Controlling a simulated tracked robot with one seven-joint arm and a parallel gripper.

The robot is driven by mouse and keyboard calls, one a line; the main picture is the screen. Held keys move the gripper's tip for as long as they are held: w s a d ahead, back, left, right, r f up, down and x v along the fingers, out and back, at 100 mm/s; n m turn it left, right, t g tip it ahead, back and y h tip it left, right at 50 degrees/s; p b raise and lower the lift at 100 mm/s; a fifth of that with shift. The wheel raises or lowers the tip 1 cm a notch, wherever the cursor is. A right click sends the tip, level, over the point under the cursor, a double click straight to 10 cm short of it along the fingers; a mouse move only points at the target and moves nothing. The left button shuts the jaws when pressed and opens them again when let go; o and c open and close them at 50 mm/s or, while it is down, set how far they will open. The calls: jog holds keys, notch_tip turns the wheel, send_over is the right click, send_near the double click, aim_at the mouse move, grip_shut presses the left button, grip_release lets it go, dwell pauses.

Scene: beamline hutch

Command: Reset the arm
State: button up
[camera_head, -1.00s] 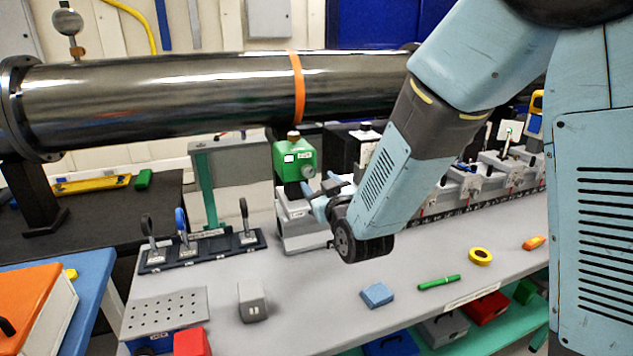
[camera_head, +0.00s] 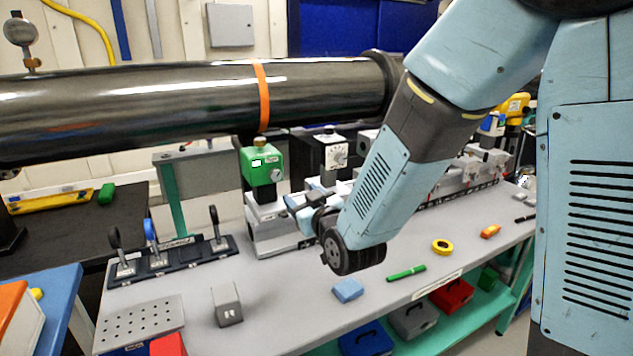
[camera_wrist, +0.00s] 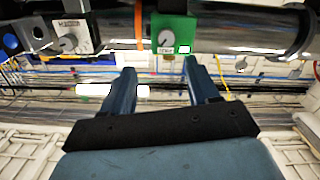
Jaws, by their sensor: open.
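My arm reaches down from the upper right over the bench in the head view. My gripper (camera_head: 297,207) is at its far end, partly hidden behind my own wrist, close to the green box-shaped device (camera_head: 262,166) on the grey mount. In the wrist view my gripper (camera_wrist: 157,75) shows two blue fingers spread apart with nothing between them. The green device with its round dial (camera_wrist: 172,32) is beyond the fingertips, near the right one. I cannot tell the exact gap between them.
A long dark pipe (camera_head: 180,105) with an orange band crosses above the bench (camera_head: 285,290). Several upright clamps stand on a black rack (camera_head: 172,262). A grey block (camera_head: 227,304), blue block (camera_head: 348,290), green marker (camera_head: 406,272) and yellow tape roll (camera_head: 442,247) lie on the bench.

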jog(key=s+d+r+m+g+h, duration=0.1)
jog(key=d+r+m+g+h, duration=0.15)
jog(key=d, duration=0.75)
jog(key=s+d+r+m+g+h, duration=0.1)
jog(key=d+r+m+g+h, duration=0.15)
jog(key=d, duration=0.65)
jog(key=s+d+r+m+g+h, duration=0.1)
jog(key=s+d+m+g+h, duration=0.1)
jog(key=s+d, duration=0.5)
jog(key=s+d+r+m+g+h, duration=0.1)
jog(key=s+d+r+g+h, duration=0.1)
jog(key=s+d, duration=0.4)
jog(key=shift+s+d+m, duration=0.35)
jog(key=shift+s+m, duration=0.05)
jog(key=shift+s, duration=2.4)
jog(key=shift+c, duration=0.2)
